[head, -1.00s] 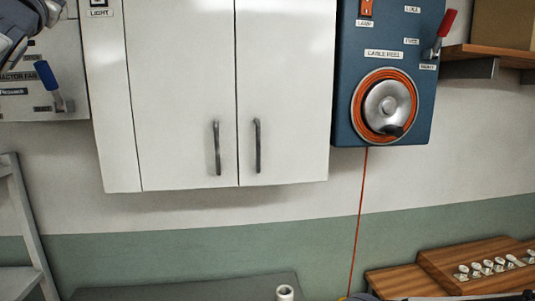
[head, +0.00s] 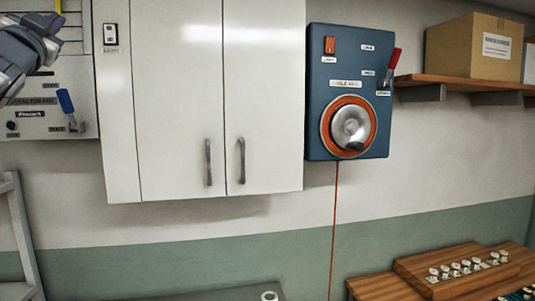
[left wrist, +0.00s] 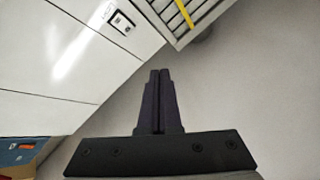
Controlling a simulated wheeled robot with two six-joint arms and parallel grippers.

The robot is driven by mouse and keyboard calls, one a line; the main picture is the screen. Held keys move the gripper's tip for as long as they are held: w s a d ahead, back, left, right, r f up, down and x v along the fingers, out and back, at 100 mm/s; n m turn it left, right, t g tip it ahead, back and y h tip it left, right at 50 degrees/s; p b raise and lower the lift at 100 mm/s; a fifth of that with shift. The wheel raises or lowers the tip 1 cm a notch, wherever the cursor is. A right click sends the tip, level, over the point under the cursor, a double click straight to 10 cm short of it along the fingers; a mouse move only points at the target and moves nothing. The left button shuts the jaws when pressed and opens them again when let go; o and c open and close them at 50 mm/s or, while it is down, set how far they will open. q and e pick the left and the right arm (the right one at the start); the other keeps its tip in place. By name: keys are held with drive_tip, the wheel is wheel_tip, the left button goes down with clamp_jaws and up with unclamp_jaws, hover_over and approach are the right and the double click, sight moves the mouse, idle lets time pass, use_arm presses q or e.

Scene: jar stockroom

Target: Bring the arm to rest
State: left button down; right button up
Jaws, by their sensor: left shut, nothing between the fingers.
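My left gripper (head: 48,32) shows at the upper left edge of the head view, in front of the extractor fan panel (head: 40,122). In the left wrist view its two dark fingers (left wrist: 159,98) are together with nothing between them. They point toward bare wall, apart from anything. My right gripper is not in view.
A white two-door cabinet (head: 170,100) hangs on the wall, with a light switch (head: 110,38) on its left side. A blue cable reel panel (head: 318,90) with a red lever is right of it. A shelf (head: 460,86) holds a cardboard box (head: 470,48).

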use_arm(q)
drive_tip(key=w+d+f+n+g+h+b, duration=0.1)
drive_tip(key=w+d+f+g+h+b, duration=0.25)
drive_tip(key=f, duration=0.85)
drive_tip(key=w+d+f+n+g+b, duration=0.1)
drive_tip(key=w+d+f+g+b, duration=0.1)
drive_tip(key=w+d+f, duration=0.65)
drive_tip(key=s+d+f+m+g+h+b, duration=0.15)
drive_tip(key=s+d+f+g, duration=0.35)
drive_tip(key=f, duration=0.7)
drive_tip(key=s+d+f+h+b, duration=0.2)
drive_tip(key=d+f, duration=0.5)
drive_tip(key=f, duration=0.4)
drive_tip(key=s+d+f+m+g+h+b, duration=0.15)
drive_tip(key=s+d+f+g, duration=0.35)
drive_tip(key=f, duration=0.7)
drive_tip(key=s+d+f+m+g+b, duration=0.1)
drive_tip(key=s+d+f+g+b, duration=0.2)
drive_tip(key=s+f, duration=0.9)
drive_tip(key=s+d+f+m+g+b, duration=0.2)
drive_tip(key=s+d+f+g+b, duration=0.1)
drive_tip(key=s+f, duration=0.9)
drive_tip(key=s+d+g, duration=0.1)
drive_tip(key=s+g, duration=0.1)
drive_tip(key=s, duration=0.1)
drive_tip(key=shift+s+d+f, duration=0.35)
drive_tip(key=shift+f, duration=0.05)
drive_tip(key=shift+h, duration=0.25)
